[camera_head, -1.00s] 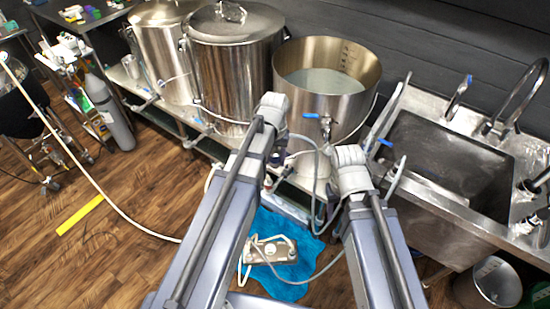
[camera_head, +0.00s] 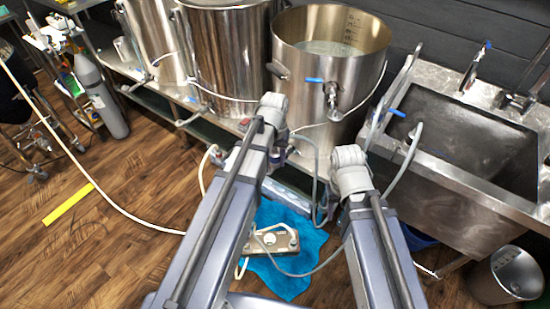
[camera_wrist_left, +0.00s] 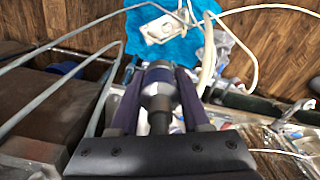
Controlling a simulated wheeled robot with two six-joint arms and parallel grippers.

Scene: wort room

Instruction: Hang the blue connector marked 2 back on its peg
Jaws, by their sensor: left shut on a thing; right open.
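In the left wrist view, my left gripper (camera_wrist_left: 160,88) is shut on a silver connector with a dark blue band (camera_wrist_left: 157,76). A mark on it cannot be read. In the head view my left gripper (camera_head: 284,152) is mostly hidden behind its own arm, in front of the kettle bench. The connector cannot be made out there. My right gripper (camera_head: 345,203) is open, low in front of the sink, and its fingers are largely hidden by the arm. I cannot pick out the peg in either view.
A white pump (camera_head: 272,242) with hoses lies on a blue mat (camera_head: 290,277) on the floor. Steel kettles stand on a bench; the right one (camera_head: 315,70) has a blue-handled valve. A sink (camera_head: 455,150) is at right, a bucket (camera_head: 508,275) below.

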